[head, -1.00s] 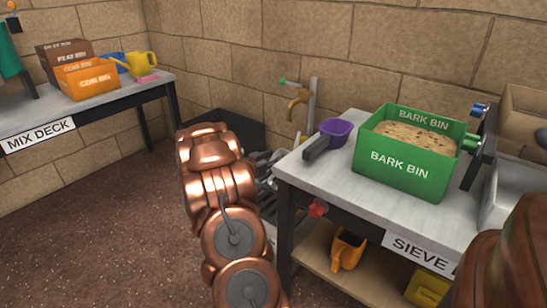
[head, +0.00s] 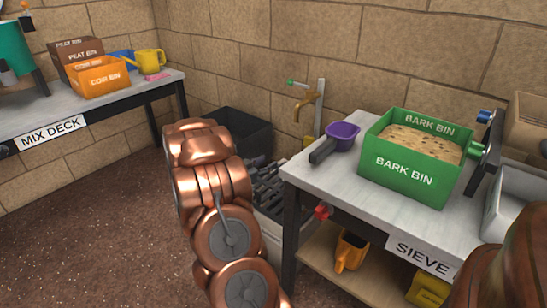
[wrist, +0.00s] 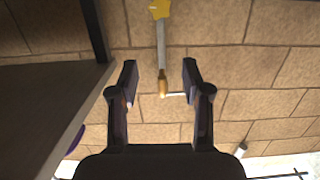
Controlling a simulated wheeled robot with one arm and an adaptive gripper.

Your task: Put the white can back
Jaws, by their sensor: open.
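I cannot make out a white can clearly in either view. My gripper (wrist: 160,78) is open in the wrist view, with two dark fingers apart and nothing between them but the wall and a pipe with a tap behind. In the head view my copper arm hides much of the space left of the sieve bench, and the gripper is mostly hidden there. A pale container (head: 271,232) shows partly behind my arm, low beside that bench; I cannot tell what it is.
The sieve bench (head: 335,190) at right holds a green bark bin (head: 405,178) and a purple scoop (head: 342,134). The mix deck (head: 20,115) at left holds an orange coir bin (head: 98,78) and a yellow watering can (head: 149,63). A black box (head: 240,130) stands by the wall. Brown floor between is clear.

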